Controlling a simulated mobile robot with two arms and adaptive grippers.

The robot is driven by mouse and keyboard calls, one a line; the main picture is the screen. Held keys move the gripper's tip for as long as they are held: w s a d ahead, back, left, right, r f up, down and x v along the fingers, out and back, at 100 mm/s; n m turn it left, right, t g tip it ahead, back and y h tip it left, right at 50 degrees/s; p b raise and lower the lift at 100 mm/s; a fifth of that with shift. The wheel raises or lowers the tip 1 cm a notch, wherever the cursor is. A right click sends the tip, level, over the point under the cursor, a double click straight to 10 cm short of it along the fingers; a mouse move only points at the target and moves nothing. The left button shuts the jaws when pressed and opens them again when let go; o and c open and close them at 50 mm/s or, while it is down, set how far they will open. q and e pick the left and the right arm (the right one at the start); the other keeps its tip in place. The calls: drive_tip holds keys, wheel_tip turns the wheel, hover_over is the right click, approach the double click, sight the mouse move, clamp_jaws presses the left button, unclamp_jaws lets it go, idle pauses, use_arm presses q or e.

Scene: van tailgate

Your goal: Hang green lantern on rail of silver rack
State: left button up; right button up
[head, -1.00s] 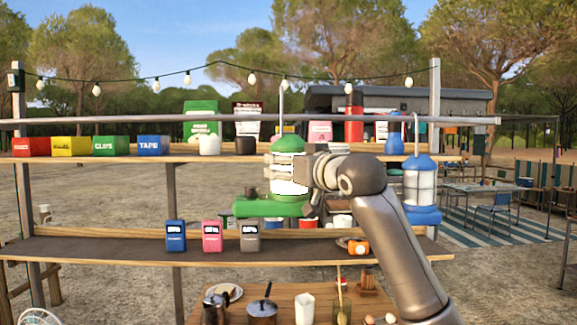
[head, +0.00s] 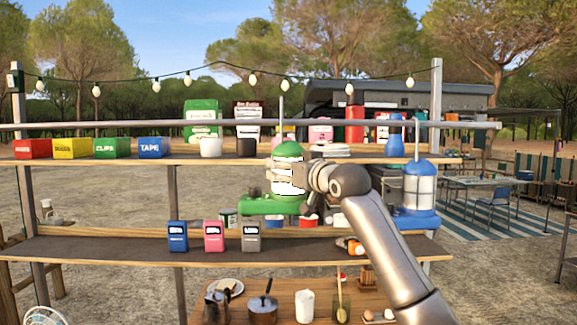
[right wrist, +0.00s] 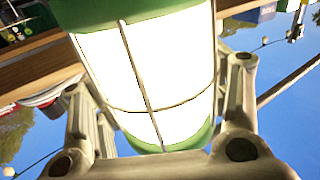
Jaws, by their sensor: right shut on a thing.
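The green lantern (head: 287,149) has a white glowing body, a wide green base and a thin upright hook (head: 281,107). My right gripper (head: 290,180) is shut around its body and holds it roughly upright. The lantern body also fills the right wrist view (right wrist: 150,75), between the two fingers (right wrist: 160,120). The silver rail (head: 350,126) runs across the top of the rack. The hook's top stands above the rail in the picture; I cannot tell whether it is over the rail or in front of it. My left gripper is not in view.
A blue lantern (head: 418,175) hangs at the rail's right part. The upper shelf (head: 220,158) behind holds coloured boxes, bags and cups. The lower shelf (head: 110,247) bears three small boxes. A table below holds pots. The rail left of the green lantern is clear.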

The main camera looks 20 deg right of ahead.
drive_tip(key=shift+f+b, duration=0.85)
drive_tip(key=shift+f, duration=1)
drive_tip(key=o, duration=1.6)
drive_tip(key=shift+s, duration=0.15)
drive_tip(key=shift+f, duration=0.1)
